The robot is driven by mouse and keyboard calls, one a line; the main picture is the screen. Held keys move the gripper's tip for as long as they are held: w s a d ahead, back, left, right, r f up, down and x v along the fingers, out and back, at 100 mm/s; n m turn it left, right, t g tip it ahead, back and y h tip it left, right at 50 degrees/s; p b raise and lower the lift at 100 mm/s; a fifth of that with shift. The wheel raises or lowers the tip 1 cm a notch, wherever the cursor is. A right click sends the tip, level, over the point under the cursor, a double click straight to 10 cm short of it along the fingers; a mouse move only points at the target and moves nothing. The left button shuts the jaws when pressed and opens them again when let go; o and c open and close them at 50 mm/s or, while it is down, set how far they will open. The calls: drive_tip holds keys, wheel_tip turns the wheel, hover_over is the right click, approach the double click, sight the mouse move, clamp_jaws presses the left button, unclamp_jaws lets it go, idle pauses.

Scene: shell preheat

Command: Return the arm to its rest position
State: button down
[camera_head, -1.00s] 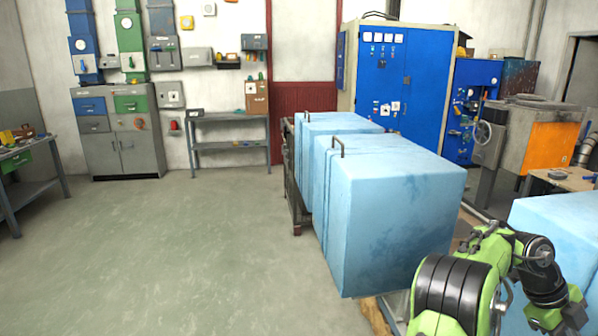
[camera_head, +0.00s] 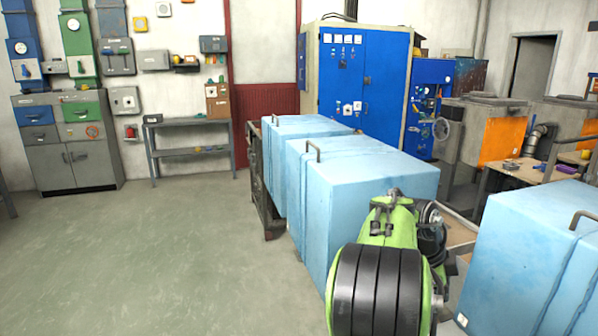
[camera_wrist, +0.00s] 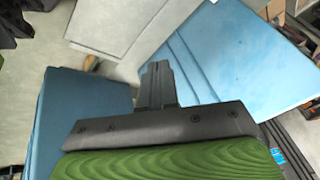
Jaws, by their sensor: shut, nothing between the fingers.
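My green and black arm (camera_head: 385,265) is at the lower right of the head view, in front of the light-blue boxes; its gripper end is hidden there. In the wrist view my gripper (camera_wrist: 158,85) shows with its dark fingers together and nothing between them. Blue surfaces lie on both sides of the fingers in the wrist view, with a grey panel beyond them.
Large light-blue boxes with handles (camera_head: 365,190) stand near the arm, and another light-blue box (camera_head: 520,250) stands to the right. A blue cabinet (camera_head: 345,85), orange units (camera_head: 502,140) and a grey table (camera_head: 190,122) are farther back. The floor at left (camera_head: 150,260) is clear.

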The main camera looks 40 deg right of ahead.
drive_tip(key=w+a+r+n+t+p, duration=0.1)
drive_tip(key=w+a+r+n+t, duration=0.1)
drive_tip(key=w+a+n, duration=0.4)
drive_tip(key=w+a+r+n+t+y, duration=0.15)
drive_tip(key=a+n, duration=0.25)
drive_tip(key=a, duration=0.5)
drive_tip(key=w+a+r+n+t+h+p, duration=0.1)
drive_tip(key=w+a+r+n+t, duration=0.1)
drive_tip(key=w+a+n, duration=0.4)
drive_tip(key=s+a+f+n+t+y, duration=0.1)
drive_tip(key=s+a+n+y, duration=0.1)
drive_tip(key=s+a+n, duration=0.2)
drive_tip(key=s+a+f+n+t+y+p, duration=0.1)
drive_tip(key=s+a+n+t+y, duration=0.1)
drive_tip(key=a+n, duration=0.9)
drive_tip(key=s+a, duration=0.1)
drive_tip(key=a, duration=0.5)
drive_tip(key=shift+s+f, duration=0.2)
drive_tip(key=shift+s, duration=0.15)
